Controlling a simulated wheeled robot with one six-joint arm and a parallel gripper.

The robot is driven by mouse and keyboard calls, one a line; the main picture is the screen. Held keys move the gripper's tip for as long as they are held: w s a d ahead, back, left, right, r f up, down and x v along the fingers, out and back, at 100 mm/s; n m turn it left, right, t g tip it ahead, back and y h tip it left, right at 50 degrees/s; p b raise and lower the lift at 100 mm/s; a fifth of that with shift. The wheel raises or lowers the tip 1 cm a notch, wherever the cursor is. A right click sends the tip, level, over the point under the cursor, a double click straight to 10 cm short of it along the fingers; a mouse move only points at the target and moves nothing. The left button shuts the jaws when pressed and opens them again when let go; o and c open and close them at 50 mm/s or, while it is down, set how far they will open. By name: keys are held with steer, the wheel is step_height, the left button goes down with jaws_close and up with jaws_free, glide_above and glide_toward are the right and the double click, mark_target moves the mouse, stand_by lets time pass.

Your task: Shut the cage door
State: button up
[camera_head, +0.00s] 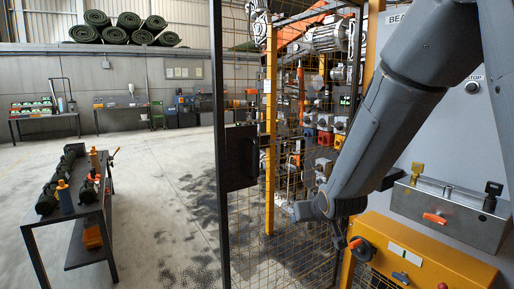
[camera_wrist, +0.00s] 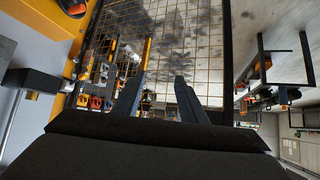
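The cage door (camera_head: 218,200) is a wire-mesh panel in a dark frame, standing upright left of my arm in the head view. A black lock plate (camera_head: 240,158) sits near its left upright. The door seems to stand open, but its hinge side is unclear. In the wrist view the mesh door (camera_wrist: 227,60) fills the upper middle, its dark upright to the right of my gripper (camera_wrist: 160,77). My gripper's two fingers are apart with nothing between them, pointing towards the mesh. I cannot tell how far the mesh is from the tips. In the head view the fingers are not clear.
Yellow cage posts (camera_head: 270,120) and machinery show behind the mesh. A yellow control panel (camera_head: 420,255) and a grey box (camera_head: 450,207) are close on the right. A dark workbench (camera_head: 75,212) with parts stands left. Concrete floor (camera_head: 160,190) between bench and door is clear.

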steer(key=w+a+r+n+t+y+p, duration=0.1)
steer(key=w+a+r+t+y, duration=0.1)
steer(key=w+a+r+t, duration=0.4)
steer(key=n+y+p, duration=0.1)
steer(key=n+y, duration=0.1)
steer(key=y, duration=0.2)
glide_toward(257, 154)
steer(key=x, duration=0.4)
steer(key=shift+w+a+t+p, duration=0.15)
steer(key=shift+t+p, duration=0.15)
steer(key=p+x, duration=0.1)
steer(key=x, duration=0.6)
steer(key=shift+f+p, duration=0.1)
steer(key=shift+p, duration=0.3)
jaws_close()
